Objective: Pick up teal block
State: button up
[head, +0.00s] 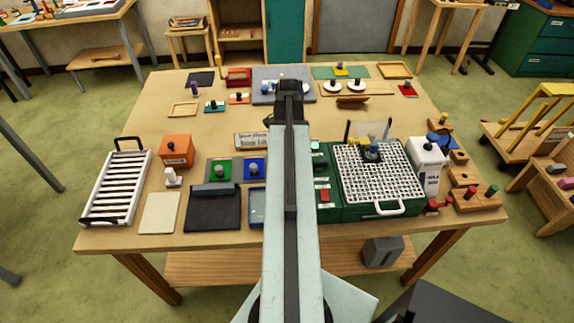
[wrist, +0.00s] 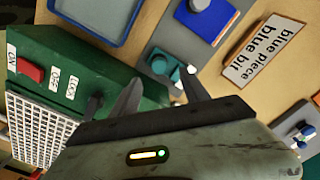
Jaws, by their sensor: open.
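The teal block (wrist: 162,62) shows in the wrist view on a grey tray (wrist: 158,34), with a rounded knob on its right side. My gripper (wrist: 162,82) is open and empty. Its two dark fingers point toward the block, one low on the left of it and one on the right. I cannot tell how far above the block they are. In the head view my arm covers this spot, and the fingers cannot be made out there. A blue block (wrist: 220,16) with a grey knob lies on the same tray, farther up in the wrist view.
The green machine (wrist: 60,55) with a red switch and white grid stands close on the left in the wrist view. The head view shows a crowded table (head: 140,98) with another small teal piece (head: 213,106) at the back left.

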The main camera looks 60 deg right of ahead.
notch_tip(320, 180, down, 8)
jog(key=b, duration=0.7)
jog(key=shift+s, duration=0.1)
jog(key=shift+r, duration=0.25)
grip_shut()
